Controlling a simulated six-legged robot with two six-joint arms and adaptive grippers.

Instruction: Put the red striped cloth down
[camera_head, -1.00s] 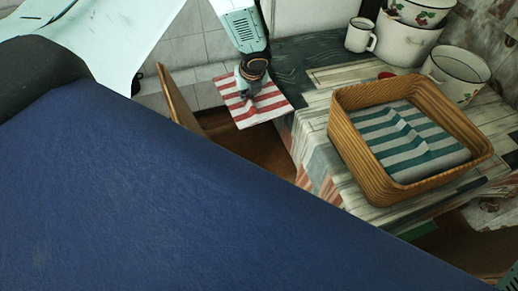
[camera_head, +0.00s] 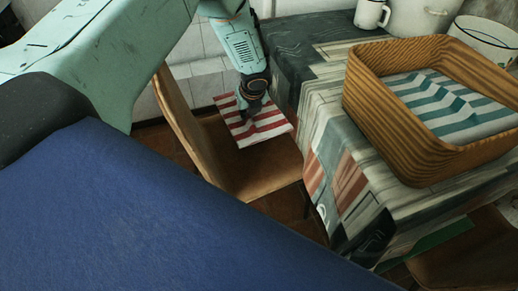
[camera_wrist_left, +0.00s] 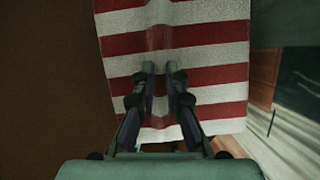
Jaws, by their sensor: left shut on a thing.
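The red striped cloth (camera_head: 262,122), red and white, hangs from my left gripper (camera_head: 250,110) in the head view, over or close above the seat of a wooden chair. In the left wrist view the cloth (camera_wrist_left: 205,55) spreads out beyond the fingers, with a pinched ridge running between them. My left gripper (camera_wrist_left: 161,72) is shut on that ridge. Whether the cloth's underside touches the seat I cannot tell. My right gripper does not show.
The wooden chair (camera_head: 262,170) stands left of a table with a patchwork cloth (camera_head: 335,150). On the table are a wicker basket (camera_head: 400,130) holding a green striped cloth (camera_head: 440,100), a white mug (camera_head: 371,13) and enamel pots (camera_head: 487,38). Another chair (camera_head: 470,262) is at lower right.

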